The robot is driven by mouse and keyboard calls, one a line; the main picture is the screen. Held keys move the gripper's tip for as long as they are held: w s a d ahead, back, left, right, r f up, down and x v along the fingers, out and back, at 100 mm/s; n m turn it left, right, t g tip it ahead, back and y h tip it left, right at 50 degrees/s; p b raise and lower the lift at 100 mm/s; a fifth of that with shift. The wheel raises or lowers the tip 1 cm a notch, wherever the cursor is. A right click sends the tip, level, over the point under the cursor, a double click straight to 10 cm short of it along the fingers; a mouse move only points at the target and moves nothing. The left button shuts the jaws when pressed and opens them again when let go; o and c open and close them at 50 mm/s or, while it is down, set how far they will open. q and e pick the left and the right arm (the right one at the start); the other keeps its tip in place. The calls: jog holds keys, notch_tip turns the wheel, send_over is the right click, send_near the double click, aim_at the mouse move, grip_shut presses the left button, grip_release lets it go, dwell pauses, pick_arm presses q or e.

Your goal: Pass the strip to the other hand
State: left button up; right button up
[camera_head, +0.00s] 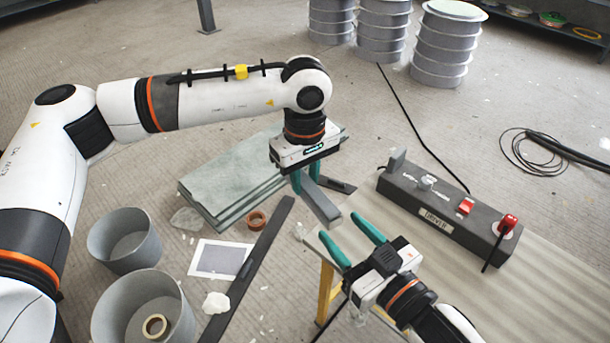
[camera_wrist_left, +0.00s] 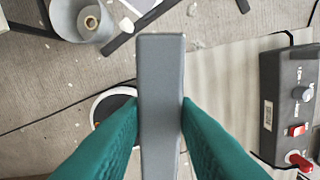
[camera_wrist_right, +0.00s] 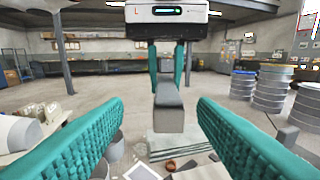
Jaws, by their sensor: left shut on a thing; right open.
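The strip (camera_head: 321,204) is a plain grey bar. My left gripper (camera_head: 306,178) is shut on it, and the strip's free end slants down toward my right gripper. In the left wrist view the strip (camera_wrist_left: 161,90) stands between the two teal fingers and reaches past their tips. My right gripper (camera_head: 340,227) is open and empty, with its fingers pointing up-left toward the strip's free end. In the right wrist view the strip (camera_wrist_right: 168,118) shows end-on in the gap between the open fingers, apparently still beyond their tips and touching neither.
A dark control box (camera_head: 440,212) with red switches sits on the pale corrugated table (camera_head: 540,275) at right. Grey-green sheets (camera_head: 225,180), two grey buckets (camera_head: 125,240) and a long dark bar (camera_head: 250,275) lie on the floor. Ribbed drums (camera_head: 440,50) stand behind.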

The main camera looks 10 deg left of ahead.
notch_tip(320, 180, down, 24)
jog(key=w+a+m+g+h, duration=0.2)
jog(key=w+m+g+h, duration=0.1)
jog(key=g+h, duration=0.1)
jog(key=s+d+f+m+g+h, duration=0.1)
jog(key=s+f+m+g+h, duration=0.2)
jog(key=f, duration=1.4)
jog(key=s+d+f+g+h, duration=0.3)
jog(key=s+d+f+h, duration=0.1)
jog(key=s+d+f, duration=1.5)
jog(key=s+d+f+g, duration=0.1)
jog(key=s+d, duration=0.3)
jog(key=s, duration=0.8)
jog(key=shift+d+f+g+h, duration=0.2)
jog(key=shift+f+g+h, duration=0.05)
jog(key=shift+g+h, duration=0.15)
